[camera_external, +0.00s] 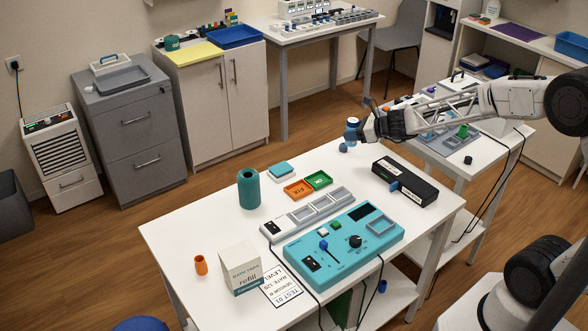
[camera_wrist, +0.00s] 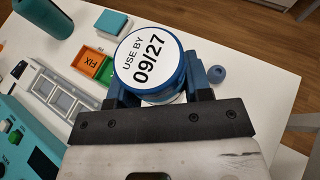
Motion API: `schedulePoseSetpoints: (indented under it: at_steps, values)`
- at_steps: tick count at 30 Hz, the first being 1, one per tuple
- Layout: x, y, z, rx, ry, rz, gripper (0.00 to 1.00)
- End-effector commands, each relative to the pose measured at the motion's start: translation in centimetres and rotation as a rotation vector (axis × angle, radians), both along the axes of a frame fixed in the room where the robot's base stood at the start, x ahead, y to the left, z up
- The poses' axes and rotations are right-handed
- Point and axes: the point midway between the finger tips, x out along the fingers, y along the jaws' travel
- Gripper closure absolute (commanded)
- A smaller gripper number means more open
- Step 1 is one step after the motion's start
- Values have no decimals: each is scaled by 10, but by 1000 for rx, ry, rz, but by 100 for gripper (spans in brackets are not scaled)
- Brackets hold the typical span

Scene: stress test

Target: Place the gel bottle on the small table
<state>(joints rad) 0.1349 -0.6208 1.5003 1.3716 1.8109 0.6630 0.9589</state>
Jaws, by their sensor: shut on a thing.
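My gripper (camera_external: 360,130) is shut on a small blue-and-white bottle (camera_external: 351,131), which appears to be the gel bottle. In the wrist view the blue fingers of my gripper (camera_wrist: 162,88) grip its sides, and its white round top (camera_wrist: 150,58) reads "USE BY 09/27". The bottle shows near the back edge of the large white table (camera_external: 185,255); its height above the table is hard to tell. A smaller white table (camera_external: 508,150) stands at the right, behind my arm, and may be the small table. My arm hides part of its top.
A small blue round piece (camera_external: 343,148) sits close below the bottle. A black box (camera_external: 404,183), orange tray (camera_external: 299,189), green tray (camera_external: 318,180), teal cylinder (camera_external: 248,189) and teal control panel (camera_external: 345,245) occupy the large table. The smaller table holds a grey rack (camera_external: 452,147).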

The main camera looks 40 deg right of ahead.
Motion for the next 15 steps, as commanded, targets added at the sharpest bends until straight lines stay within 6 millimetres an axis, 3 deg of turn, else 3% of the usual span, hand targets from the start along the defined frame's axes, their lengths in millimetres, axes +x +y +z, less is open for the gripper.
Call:
schedulePoseSetpoints:
  at_steps: [15]
  values:
    - [36,-3,28,0,-1,-148,85]
